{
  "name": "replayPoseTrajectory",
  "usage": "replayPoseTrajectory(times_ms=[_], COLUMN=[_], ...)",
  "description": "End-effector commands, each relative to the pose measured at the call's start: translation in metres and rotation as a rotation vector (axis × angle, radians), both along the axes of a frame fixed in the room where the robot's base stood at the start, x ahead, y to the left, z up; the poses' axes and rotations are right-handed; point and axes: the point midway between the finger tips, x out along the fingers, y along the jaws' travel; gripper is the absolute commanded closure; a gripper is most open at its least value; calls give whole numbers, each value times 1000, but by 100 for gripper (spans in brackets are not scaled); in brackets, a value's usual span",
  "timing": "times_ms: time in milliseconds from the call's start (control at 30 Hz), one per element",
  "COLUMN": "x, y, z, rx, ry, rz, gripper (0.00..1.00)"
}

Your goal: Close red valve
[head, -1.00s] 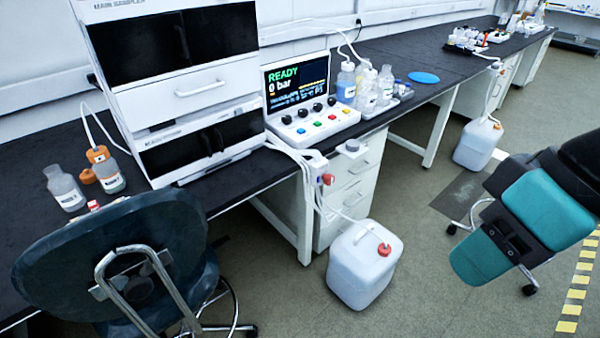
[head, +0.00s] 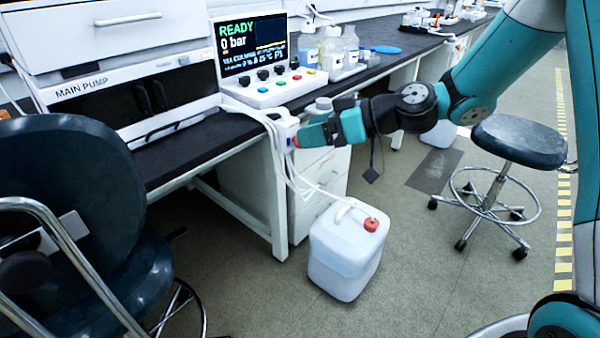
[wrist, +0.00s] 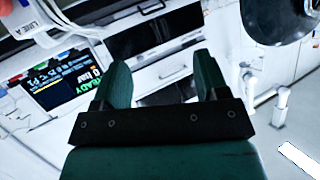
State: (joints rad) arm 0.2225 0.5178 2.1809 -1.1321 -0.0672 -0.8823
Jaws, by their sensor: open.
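The red valve (head: 295,141) is on a white block (head: 284,128) at the front edge of the bench, below the control panel. In the head view only a sliver of its red handle shows beside my gripper (head: 305,134), whose teal fingers are right up against or just in front of it. I cannot tell whether they touch. In the wrist view my gripper (wrist: 163,78) is open, with nothing between its fingers. There the white block (wrist: 40,18) is at the upper left with a speck of red, outside the fingers. The handle's angle is hidden.
The panel screen (head: 253,45) reads READY, 0 bar. White tubes hang from the block to a white canister (head: 347,250) with a red cap on the floor. A dark chair (head: 75,220) stands at the left, a stool (head: 517,142) at the right.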

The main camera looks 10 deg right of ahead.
Motion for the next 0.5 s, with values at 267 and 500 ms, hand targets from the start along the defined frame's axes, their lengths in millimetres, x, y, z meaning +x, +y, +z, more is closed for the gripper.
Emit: replayPoseTrajectory(times_ms=[267,500], x=[80,94], y=[-103,-135], z=[-136,-157], rx=[146,157], ry=[-300,-377], rz=[-313,-420], gripper=[33,33])
